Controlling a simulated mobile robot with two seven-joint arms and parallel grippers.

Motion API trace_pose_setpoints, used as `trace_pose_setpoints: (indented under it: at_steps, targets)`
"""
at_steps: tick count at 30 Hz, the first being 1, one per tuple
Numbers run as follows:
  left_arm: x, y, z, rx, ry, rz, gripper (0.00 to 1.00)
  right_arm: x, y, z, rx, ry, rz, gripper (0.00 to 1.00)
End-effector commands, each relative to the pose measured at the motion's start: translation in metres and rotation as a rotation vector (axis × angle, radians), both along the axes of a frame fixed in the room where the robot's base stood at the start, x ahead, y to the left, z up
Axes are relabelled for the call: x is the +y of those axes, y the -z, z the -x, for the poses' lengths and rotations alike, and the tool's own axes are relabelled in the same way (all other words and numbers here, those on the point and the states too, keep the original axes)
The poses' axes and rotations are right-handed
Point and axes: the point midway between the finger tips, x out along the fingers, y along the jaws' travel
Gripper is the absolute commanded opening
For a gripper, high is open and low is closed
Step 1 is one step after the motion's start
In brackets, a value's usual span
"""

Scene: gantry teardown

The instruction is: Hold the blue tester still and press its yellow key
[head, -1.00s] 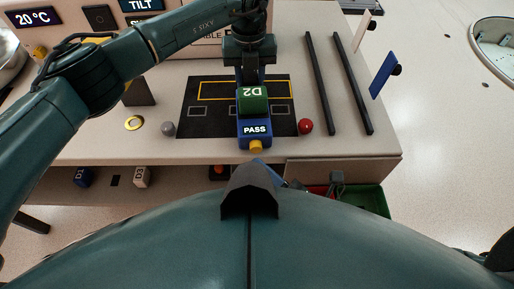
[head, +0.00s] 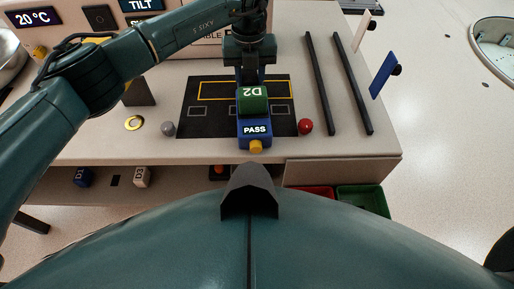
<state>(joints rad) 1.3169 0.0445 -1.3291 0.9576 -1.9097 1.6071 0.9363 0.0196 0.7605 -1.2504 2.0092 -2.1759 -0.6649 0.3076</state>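The blue tester (head: 255,141) lies on the bench near its front edge, partly over a black mat. Its display reads PASS, and its yellow key (head: 256,146) sticks out at the near end. A green block marked D2 (head: 253,100) sits in the tester. My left gripper (head: 250,76) reaches down from above at the tester's far end and appears shut on it; the fingertips are partly hidden behind the green block. My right gripper is not in view, and nothing touches the yellow key.
A red ball (head: 305,127) and a grey ball (head: 168,129) flank the tester. Two dark rails (head: 352,85) lie to the right. Red (head: 312,191) and green (head: 360,199) bins stand below the bench's front edge.

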Motion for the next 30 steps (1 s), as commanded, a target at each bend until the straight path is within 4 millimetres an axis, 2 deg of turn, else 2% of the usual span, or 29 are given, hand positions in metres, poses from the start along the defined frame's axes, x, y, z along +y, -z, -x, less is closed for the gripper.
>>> trace_pose_setpoints:
  at_steps: [14,15,24,30]
  targets:
    - [-0.0001,-0.0002,0.0001,0.000,0.000,0.000,0.05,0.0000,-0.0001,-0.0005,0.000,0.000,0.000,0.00]
    - [-0.0001,-0.0002,0.0001,0.000,0.000,0.000,0.36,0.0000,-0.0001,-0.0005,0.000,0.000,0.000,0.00]
    - [-0.0001,-0.0001,0.0000,0.000,0.000,0.000,0.60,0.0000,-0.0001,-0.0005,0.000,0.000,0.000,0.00]
    - [0.0000,-0.0003,0.0000,0.000,0.000,0.000,0.60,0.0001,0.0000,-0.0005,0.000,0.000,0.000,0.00]
